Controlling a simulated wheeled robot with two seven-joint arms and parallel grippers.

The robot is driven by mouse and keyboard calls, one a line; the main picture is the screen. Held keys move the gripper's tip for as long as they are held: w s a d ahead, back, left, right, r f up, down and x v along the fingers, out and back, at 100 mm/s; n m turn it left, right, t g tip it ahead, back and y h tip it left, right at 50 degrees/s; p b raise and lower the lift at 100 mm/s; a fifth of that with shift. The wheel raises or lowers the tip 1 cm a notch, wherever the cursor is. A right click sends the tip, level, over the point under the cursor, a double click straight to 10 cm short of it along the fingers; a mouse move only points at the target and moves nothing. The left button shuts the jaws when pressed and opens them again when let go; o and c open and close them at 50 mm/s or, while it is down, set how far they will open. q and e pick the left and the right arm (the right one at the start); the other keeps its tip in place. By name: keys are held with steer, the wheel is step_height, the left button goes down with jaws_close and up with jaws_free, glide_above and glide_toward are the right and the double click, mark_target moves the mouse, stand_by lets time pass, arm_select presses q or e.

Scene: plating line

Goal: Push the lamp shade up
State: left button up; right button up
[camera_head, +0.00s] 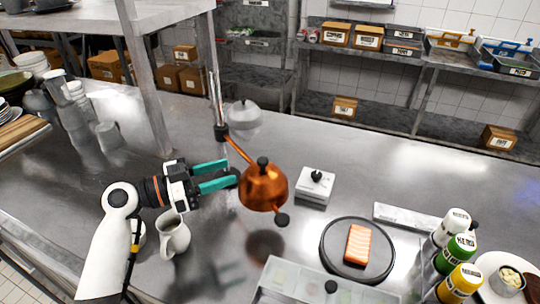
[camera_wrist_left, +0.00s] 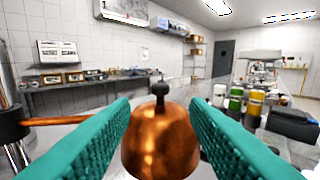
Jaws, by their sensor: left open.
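The copper lamp shade (camera_head: 263,187) hangs from a copper arm on a metal post (camera_head: 219,115) above the counter. It has a dark knob on top and a dark ball at its lower edge. My left gripper (camera_head: 226,175), with teal fingers, is open just left of the shade and points at it. In the left wrist view the shade (camera_wrist_left: 160,142) shows low between the two spread fingers. I cannot tell whether a finger touches it. My right gripper is not in view.
A black plate (camera_head: 331,262) with a salmon piece (camera_head: 358,245) lies to the right, near several bottles (camera_head: 461,249). A white box (camera_head: 315,187) stands behind. The counter's back right is clear.

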mark_target(259, 160)
arm_select(q)
steer(key=p+x, duration=0.3)
steer(key=x, duration=0.6)
steer(key=shift+w+d+r, duration=0.1)
steer(key=shift+d+r, duration=0.05)
steer(key=shift+d, duration=0.05)
steer(key=shift+w+d, duration=0.15)
steer(key=shift+d, duration=0.2)
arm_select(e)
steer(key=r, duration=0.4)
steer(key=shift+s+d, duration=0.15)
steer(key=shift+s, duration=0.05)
arm_select(q)
steer(key=c, duration=0.8)
jaws_close()
step_height(259, 160, up, 6)
steer(key=shift+r, duration=0.25)
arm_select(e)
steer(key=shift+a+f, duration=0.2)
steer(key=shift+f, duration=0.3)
